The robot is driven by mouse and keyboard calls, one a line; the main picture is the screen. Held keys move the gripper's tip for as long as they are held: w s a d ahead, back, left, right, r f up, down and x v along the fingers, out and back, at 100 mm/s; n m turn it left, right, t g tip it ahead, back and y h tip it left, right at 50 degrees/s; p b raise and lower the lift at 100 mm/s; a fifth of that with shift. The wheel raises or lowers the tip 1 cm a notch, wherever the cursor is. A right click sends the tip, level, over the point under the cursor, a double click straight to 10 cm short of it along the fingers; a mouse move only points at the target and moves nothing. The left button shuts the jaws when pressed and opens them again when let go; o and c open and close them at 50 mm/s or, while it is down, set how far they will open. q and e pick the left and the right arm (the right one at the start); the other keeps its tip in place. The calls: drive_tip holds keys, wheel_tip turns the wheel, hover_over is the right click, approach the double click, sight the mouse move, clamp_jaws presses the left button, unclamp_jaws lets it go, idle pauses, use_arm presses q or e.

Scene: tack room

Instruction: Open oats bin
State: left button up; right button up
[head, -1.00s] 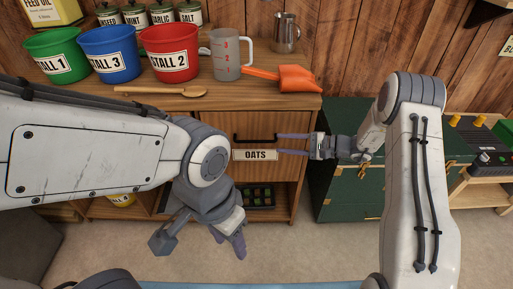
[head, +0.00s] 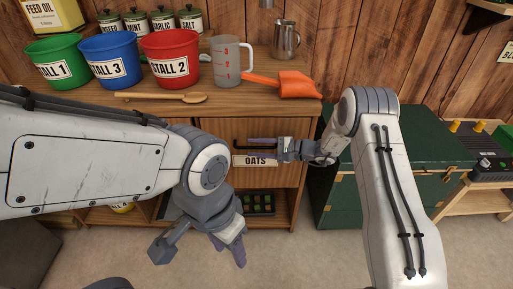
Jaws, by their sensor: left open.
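The oats bin (head: 291,172) is a wooden drawer front below the counter, with an "OATS" label (head: 262,161) and a dark bar handle (head: 237,144). It looks closed. My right gripper (head: 262,147) reaches in from the right, its fingers at the handle and just above the label, partly covering both. Whether the fingers grip the bar cannot be made out. My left gripper (head: 200,249) hangs low in front of the cabinet, open and empty, left of and below the bin.
The counter (head: 215,104) holds green (head: 55,66), blue (head: 110,60) and red buckets (head: 171,58), a measuring jug (head: 228,65), an orange scoop (head: 298,85) and a wooden spoon (head: 190,99). A green chest (head: 340,200) stands right of the cabinet. The floor in front is clear.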

clamp_jaws()
idle(1.3)
